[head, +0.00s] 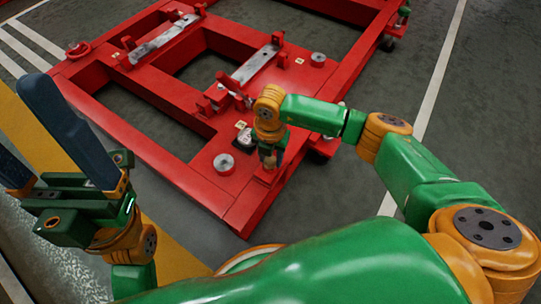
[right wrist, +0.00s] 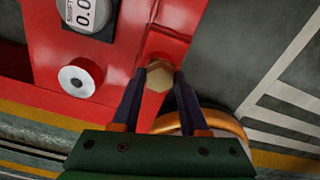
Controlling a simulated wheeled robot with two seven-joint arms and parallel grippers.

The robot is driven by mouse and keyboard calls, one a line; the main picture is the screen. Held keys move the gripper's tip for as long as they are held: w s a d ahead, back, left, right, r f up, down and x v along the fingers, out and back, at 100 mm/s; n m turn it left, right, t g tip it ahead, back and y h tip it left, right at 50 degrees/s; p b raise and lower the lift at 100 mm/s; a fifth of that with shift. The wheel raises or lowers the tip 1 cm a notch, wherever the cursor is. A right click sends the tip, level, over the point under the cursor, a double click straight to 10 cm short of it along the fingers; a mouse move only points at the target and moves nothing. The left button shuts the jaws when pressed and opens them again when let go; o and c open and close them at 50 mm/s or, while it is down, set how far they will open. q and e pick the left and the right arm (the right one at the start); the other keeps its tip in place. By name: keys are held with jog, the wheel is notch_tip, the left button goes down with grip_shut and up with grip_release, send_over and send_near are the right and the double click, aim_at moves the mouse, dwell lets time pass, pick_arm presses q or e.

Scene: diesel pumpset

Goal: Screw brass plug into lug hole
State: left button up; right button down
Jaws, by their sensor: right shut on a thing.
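The brass plug (right wrist: 159,77) shows in the right wrist view as a hexagonal head between the two dark fingertips. My right gripper (head: 268,163) is shut on it at the near corner of the red frame (head: 228,205). The red lug (right wrist: 167,42) is directly behind the plug head in the right wrist view. The hole and any thread are hidden, so I cannot tell how deep the plug sits. My left gripper (head: 40,142) is open and empty at the left of the head view, away from the frame.
A round dial gauge (right wrist: 88,12) and a grey cylindrical boss (right wrist: 80,78) are on the frame close to the lug. Grey metal bars (head: 254,65) lie across the frame farther back. Open grey floor (head: 460,130) is to the right.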

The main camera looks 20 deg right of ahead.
jog(key=m, duration=0.3)
dwell(0.5)
jog(key=m, duration=0.6)
jog(key=shift+m, duration=0.4)
jog(key=m, duration=0.5)
jog(key=c, duration=0.5)
grip_release()
jog(key=shift+c, duration=0.2)
